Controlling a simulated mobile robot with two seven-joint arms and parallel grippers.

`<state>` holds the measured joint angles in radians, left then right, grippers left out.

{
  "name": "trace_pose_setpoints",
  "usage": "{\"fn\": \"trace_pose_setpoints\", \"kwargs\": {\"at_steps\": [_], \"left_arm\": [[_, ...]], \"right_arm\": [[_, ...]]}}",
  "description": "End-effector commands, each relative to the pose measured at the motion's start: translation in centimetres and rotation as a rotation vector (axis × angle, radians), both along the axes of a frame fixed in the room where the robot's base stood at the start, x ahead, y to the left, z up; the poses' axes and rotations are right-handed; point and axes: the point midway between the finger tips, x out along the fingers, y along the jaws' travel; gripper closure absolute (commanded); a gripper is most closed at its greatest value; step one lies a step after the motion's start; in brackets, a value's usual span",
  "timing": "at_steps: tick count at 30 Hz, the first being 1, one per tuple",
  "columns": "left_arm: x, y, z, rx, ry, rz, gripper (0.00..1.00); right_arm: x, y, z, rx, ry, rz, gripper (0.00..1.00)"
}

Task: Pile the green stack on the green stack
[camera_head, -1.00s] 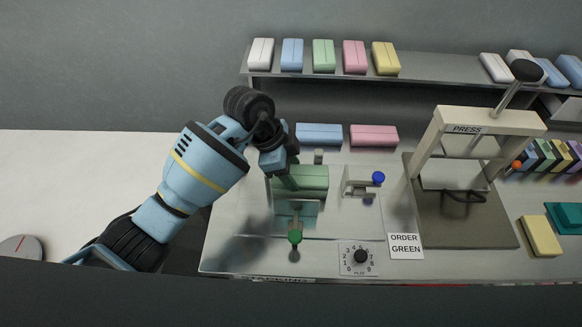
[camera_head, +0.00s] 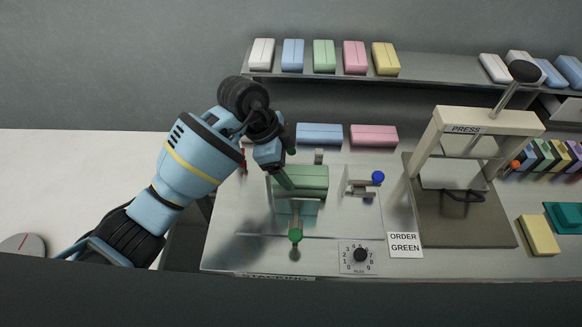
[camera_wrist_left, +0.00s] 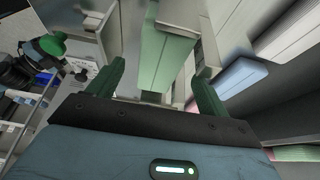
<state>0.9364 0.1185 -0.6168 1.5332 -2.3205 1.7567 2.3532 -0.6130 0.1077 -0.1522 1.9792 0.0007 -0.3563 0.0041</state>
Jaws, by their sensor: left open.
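A green stack (camera_head: 306,179) sits in the fixture at the left of the bench, just right of my left gripper (camera_head: 285,172). It also shows in the left wrist view (camera_wrist_left: 164,55), beyond and between the two green fingers (camera_wrist_left: 163,92). The left gripper is open, and I cannot tell whether a finger touches the stack. The gripper's arm hides part of the fixture. Another green stack (camera_head: 324,55) lies on the upper shelf between a blue and a pink one. My right gripper is not in view.
A blue stack (camera_head: 319,134) and a pink stack (camera_head: 374,135) lie behind the fixture. A blue-knobbed part (camera_head: 377,179) stands to its right, a green-knobbed lever (camera_head: 295,236) in front. The press (camera_head: 466,128) stands farther right. A card (camera_head: 405,244) reads ORDER GREEN.

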Motion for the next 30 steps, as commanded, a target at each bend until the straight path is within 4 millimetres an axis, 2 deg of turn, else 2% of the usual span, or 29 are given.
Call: {"fn": "trace_pose_setpoints", "kwargs": {"at_steps": [1, 3, 10, 30], "left_arm": [[0.2, 0.4, 1.2, 0.000, -0.008, 0.002, 0.21], [0.2, 0.9, 2.3, 0.001, -0.008, 0.002, 0.21], [0.1, 1.9, 4.5, 0.000, -0.003, 0.002, 0.21], [0.0, 2.0, 4.8, 0.000, -0.001, 0.001, 0.21]], "right_arm": [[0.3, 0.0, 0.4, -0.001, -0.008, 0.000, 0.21], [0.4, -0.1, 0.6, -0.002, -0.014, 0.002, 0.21], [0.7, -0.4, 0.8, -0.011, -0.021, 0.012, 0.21], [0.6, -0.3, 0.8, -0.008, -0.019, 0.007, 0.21]]}}
